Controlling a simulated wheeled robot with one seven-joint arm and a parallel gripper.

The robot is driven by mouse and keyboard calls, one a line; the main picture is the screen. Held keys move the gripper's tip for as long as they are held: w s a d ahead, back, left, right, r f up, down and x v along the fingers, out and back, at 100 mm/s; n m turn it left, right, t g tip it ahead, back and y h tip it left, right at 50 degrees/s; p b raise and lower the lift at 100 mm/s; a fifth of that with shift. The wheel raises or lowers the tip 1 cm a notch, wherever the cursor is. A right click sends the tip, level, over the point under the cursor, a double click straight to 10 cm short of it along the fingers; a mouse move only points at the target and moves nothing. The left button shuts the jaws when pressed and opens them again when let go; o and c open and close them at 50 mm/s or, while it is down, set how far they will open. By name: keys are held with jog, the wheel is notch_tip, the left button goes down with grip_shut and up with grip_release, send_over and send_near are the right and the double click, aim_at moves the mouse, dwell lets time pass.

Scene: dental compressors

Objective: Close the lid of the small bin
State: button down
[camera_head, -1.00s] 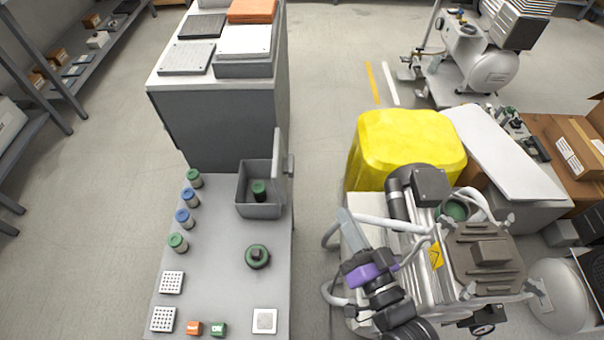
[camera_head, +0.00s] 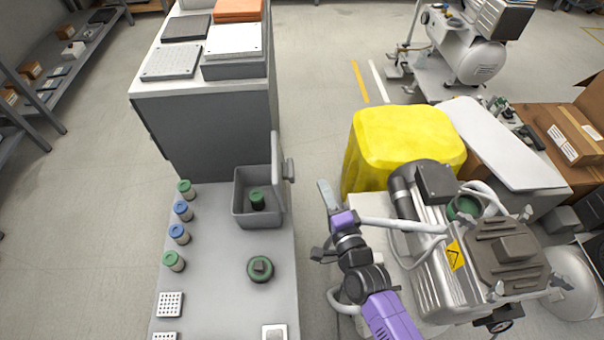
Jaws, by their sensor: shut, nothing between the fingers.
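The small grey bin (camera_head: 240,212) stands near the far end of the grey bench, to the left of my arm. Its lid (camera_head: 277,172) stands upright along the bin's right side, so the bin is open. A knob (camera_head: 289,170) sticks out from the lid's right face. A dark green-topped item (camera_head: 257,199) is inside the bin. My gripper (camera_head: 325,188) is to the right of the lid, past the bench edge, apart from bin and lid. It is shut and empty, with its tip toward the top of the picture.
Small green- and blue-capped jars (camera_head: 183,211) line the bench's left side. A round green item (camera_head: 261,268) sits below the bin. A grey cabinet (camera_head: 205,125) stands beyond the bench. A yellow container (camera_head: 405,140) and a compressor (camera_head: 440,240) crowd the right side.

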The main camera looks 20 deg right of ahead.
aim_at(285, 171)
jog(key=w+a+p, duration=0.2)
jog(key=w+a, duration=0.1)
jog(key=w, duration=0.4)
jog(key=shift+a+f, duration=0.2)
jog(key=shift+f, duration=0.15)
jog(key=shift+p, duration=0.3)
